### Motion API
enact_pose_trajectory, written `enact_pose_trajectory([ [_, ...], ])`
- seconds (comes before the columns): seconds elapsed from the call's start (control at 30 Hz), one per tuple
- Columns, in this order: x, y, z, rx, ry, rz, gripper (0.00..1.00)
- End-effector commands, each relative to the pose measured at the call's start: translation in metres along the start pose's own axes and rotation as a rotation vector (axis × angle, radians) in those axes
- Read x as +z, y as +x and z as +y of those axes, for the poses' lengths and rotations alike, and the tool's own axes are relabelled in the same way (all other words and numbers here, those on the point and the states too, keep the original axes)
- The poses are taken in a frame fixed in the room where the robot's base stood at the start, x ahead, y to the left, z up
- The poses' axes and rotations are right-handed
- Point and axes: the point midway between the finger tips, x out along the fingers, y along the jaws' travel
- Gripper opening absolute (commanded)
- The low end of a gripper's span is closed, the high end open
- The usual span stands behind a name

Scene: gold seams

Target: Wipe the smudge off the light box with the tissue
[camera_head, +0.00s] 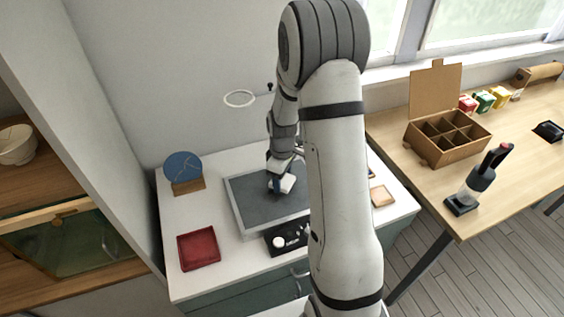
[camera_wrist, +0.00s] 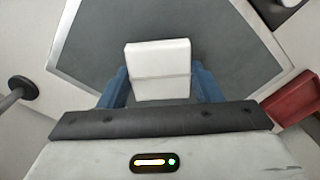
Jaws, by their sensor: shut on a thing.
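The light box (camera_head: 247,203) is a flat panel with a dark grey surface and a pale frame, lying on the white counter. It also fills much of the wrist view (camera_wrist: 225,35). My gripper (camera_head: 277,184) is over the light box's surface, shut on the white folded tissue (camera_wrist: 158,68). The tissue sits between the two blue fingers in the wrist view and shows as a small white block in the head view (camera_head: 287,184). I cannot tell whether the tissue touches the surface. I see no smudge on the visible part of the panel; my arm hides its right part.
A red tray (camera_head: 199,248) stands at the counter's front left. A blue disc on a wooden stand (camera_head: 183,171) is behind it. A black tray with white items (camera_head: 284,238) lies in front of the light box. A small wooden tray (camera_head: 381,196) is to the right.

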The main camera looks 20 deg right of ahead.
Motion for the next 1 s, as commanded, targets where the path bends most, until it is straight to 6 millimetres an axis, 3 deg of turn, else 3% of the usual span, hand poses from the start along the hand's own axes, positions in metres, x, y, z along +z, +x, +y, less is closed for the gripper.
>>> enact_pose_trajectory([
  [0.53, -0.003, -0.051, -0.002, 0.002, -0.008, 0.001, 0.33],
  [1.0, -0.003, -0.054, -0.002, 0.0, -0.008, 0.0, 0.33],
])
